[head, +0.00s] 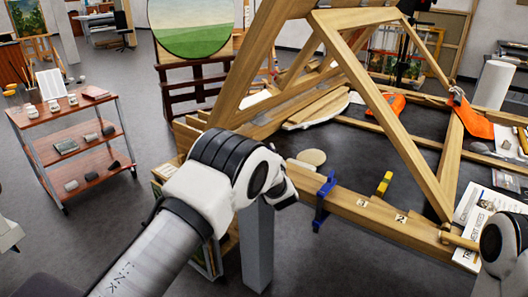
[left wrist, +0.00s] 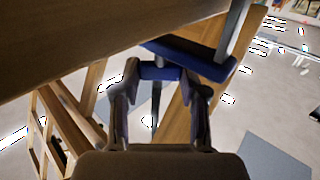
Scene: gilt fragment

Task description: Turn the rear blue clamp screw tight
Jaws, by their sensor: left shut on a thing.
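A blue clamp (head: 323,203) grips the front wooden beam in the head view, just right of my left wrist. In the left wrist view the blue clamp bar (left wrist: 190,57) lies along the beam, beside a grey rail. My left gripper (left wrist: 160,78) has its two fingers on either side of a blue piece of the clamp (left wrist: 160,71) and is shut on it. A thin dark screw (left wrist: 155,105) runs between the fingers. In the head view the left fingers are mostly hidden by my wrist. My right arm shows at the right edge; its fingers are not visible.
A large wooden frame (head: 385,110) stands over a dark table surface. Papers (head: 485,215) lie at the right. A shelf cart (head: 70,130) stands at the left on open floor.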

